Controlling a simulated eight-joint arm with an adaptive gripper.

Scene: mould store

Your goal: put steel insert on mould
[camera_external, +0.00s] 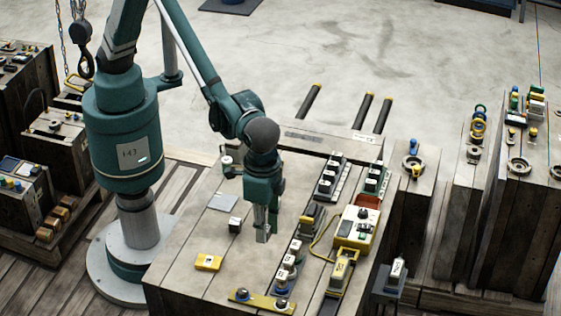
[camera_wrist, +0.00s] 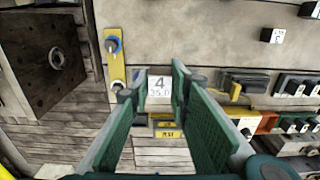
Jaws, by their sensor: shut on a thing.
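My gripper (camera_external: 263,236) points down over the right middle part of the worktop (camera_external: 185,265). In the wrist view its green fingers (camera_wrist: 153,88) are closed on a small pale block, the steel insert (camera_wrist: 159,86), whose top reads "4" and "35.0". The gap between the insert and the surface below cannot be judged. A similar small dark block with a white label (camera_external: 235,224) stands to the gripper's left; it also shows at the wrist view's upper right (camera_wrist: 273,36). I cannot tell for certain which thing is the mould.
Rows of dark switch-like parts (camera_external: 328,180) and a yellow control box (camera_external: 356,228) crowd the right side. Tall blocks with rings (camera_external: 519,166) stand far right. The worktop's left is fairly clear.

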